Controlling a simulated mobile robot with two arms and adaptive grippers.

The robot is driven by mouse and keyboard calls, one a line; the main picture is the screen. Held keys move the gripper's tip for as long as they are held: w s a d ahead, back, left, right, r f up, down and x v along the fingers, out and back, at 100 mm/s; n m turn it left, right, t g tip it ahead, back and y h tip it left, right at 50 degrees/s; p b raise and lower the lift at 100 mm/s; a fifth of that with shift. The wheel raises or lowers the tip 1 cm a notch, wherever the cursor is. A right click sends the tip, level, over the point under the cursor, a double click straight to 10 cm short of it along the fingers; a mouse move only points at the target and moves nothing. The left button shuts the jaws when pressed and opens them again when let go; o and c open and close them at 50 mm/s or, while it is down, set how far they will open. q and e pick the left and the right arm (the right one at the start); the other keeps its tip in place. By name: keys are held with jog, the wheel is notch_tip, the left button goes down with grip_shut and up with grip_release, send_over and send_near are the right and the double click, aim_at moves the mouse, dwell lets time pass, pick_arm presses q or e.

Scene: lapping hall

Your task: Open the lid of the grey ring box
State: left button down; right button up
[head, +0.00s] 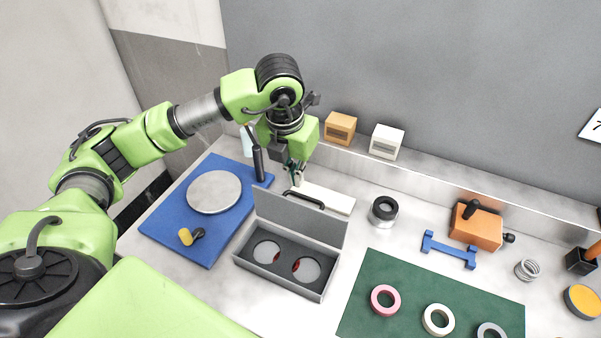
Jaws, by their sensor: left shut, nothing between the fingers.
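The grey ring box (283,282) stands on the bench near the middle of the head view. Its lid (299,219) is raised and stands up along the far side, with a dark handle (304,199) at its upper edge. Inside the box two round discs with a bit of red lie side by side. My left gripper (295,178) is shut and empty, pointing down just behind the lid's upper edge, close to the handle. I cannot tell whether it touches the lid. My right gripper is not in view.
A blue mat (165,224) with a round grey plate (214,191) lies left of the box. A green mat (385,270) with several rings lies to the right. A ledge runs behind.

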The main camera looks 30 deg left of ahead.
aim_at(302, 211)
pick_arm(q)
notch_tip(302, 211, down, 7)
jog(key=w+p, duration=0.1)
jog(key=p, duration=0.1)
jog(key=shift+w+f, duration=0.2)
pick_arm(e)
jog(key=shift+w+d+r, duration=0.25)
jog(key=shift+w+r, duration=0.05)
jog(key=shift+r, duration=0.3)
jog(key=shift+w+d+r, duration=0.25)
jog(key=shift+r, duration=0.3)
pick_arm(q)
jog(key=shift+d, duration=0.15)
